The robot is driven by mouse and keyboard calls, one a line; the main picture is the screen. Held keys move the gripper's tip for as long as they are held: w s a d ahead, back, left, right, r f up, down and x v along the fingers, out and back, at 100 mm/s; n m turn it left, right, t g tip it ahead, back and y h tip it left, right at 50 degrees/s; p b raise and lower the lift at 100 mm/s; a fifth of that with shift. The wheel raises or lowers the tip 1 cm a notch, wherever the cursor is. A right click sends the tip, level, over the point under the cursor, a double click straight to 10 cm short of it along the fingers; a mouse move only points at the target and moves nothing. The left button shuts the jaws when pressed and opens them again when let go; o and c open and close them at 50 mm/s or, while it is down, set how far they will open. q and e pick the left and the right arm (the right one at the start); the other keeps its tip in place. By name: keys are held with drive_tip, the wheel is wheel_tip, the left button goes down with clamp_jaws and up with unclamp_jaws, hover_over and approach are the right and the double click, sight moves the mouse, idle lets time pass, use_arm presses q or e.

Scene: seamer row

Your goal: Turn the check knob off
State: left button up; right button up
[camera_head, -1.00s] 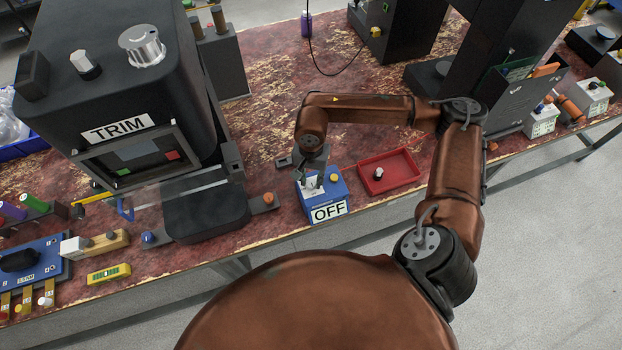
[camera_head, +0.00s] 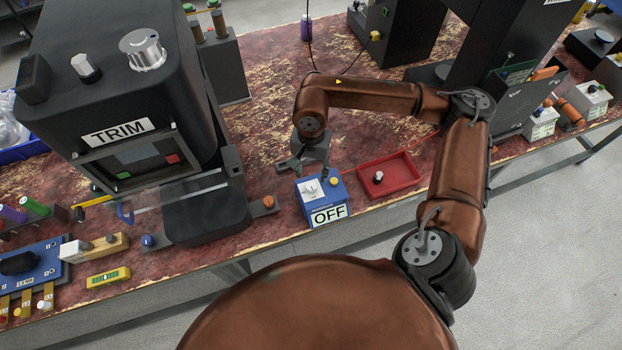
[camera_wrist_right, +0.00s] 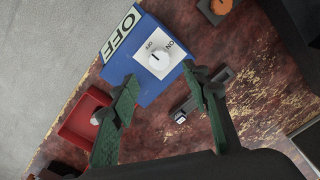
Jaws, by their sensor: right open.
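The blue box (camera_head: 322,209) with a large OFF label on its front stands near the bench's front edge. On its white top plate sits a white check knob (camera_wrist_right: 158,58), also visible in the head view (camera_head: 310,188). Small OFF and ON marks are printed beside the knob; its dark pointer line is too small to read with certainty. My right gripper (camera_wrist_right: 163,88) is open and empty, its green-padded fingers apart and clear of the knob. In the head view the right gripper (camera_head: 312,172) hangs just behind and above the box. My left gripper is not in view.
A red tray (camera_head: 407,181) with a white-topped knob or peg in it lies right of the box. The black TRIM machine (camera_head: 190,130) stands left, with an orange button (camera_head: 268,202) near its base. A grey metal piece (camera_wrist_right: 205,95) lies behind the box.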

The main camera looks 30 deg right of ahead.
drive_tip(key=shift+r, duration=2.4)
